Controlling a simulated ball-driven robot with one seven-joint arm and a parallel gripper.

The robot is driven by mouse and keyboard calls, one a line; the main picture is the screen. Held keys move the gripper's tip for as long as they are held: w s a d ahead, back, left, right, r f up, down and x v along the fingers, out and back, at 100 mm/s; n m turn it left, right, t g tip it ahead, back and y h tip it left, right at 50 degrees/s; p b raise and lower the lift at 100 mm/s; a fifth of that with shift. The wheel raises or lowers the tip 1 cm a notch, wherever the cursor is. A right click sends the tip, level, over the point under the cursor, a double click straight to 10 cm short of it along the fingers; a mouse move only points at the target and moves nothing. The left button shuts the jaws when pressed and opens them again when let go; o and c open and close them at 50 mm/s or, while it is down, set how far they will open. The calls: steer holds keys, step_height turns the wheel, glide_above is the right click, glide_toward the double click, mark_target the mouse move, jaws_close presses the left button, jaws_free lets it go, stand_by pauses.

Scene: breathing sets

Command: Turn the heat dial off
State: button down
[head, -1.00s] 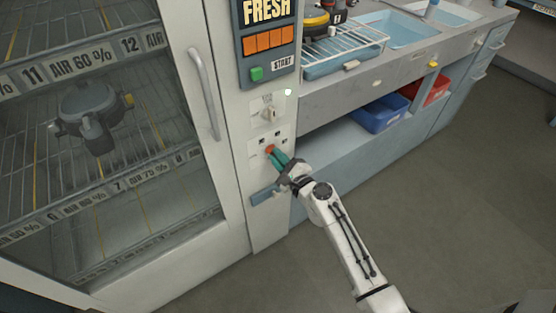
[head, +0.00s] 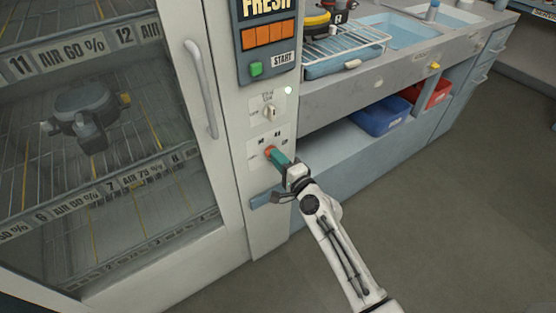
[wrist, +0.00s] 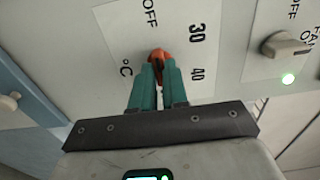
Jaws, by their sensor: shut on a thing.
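The heat dial is a small orange-red knob (head: 268,152) low on the cabinet's control column, and it also shows in the wrist view (wrist: 157,54). Its pale plate carries the marks OFF, °C, 30 and 40. My gripper (head: 274,156) reaches it from the lower right. In the wrist view, the two teal fingers of my gripper (wrist: 158,72) stand on either side of the knob and are shut on it. The fingers hide part of the knob, so I cannot tell exactly which mark it points at.
A grey-white fan dial (wrist: 286,45) sits above the heat dial on the column (head: 268,112). A green button (head: 256,69) is higher up. The glass cabinet door with its handle (head: 201,90) is at left. A blue bar (head: 264,198) juts out below. Floor at right is clear.

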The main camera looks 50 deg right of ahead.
steer(key=shift+f, duration=0.1)
stand_by(0.4)
steer(key=c, duration=1.1)
jaws_free()
steer(key=shift+c, duration=0.2)
steer(key=b+v, duration=0.1)
steer(key=v, duration=1)
steer(key=shift+w, duration=0.1)
steer(key=s+a+f+n+g+y+p, duration=0.25)
steer(key=a+n+g+y, duration=0.4)
steer(key=a+n, duration=0.6)
steer(key=s+r+n+g+h+p, duration=0.1)
steer(key=s+n+g, duration=0.7)
steer(key=s, duration=0.8)
steer(key=g+h+p, duration=0.1)
steer(key=g+p, duration=0.1)
steer(key=shift+r+p, duration=0.4)
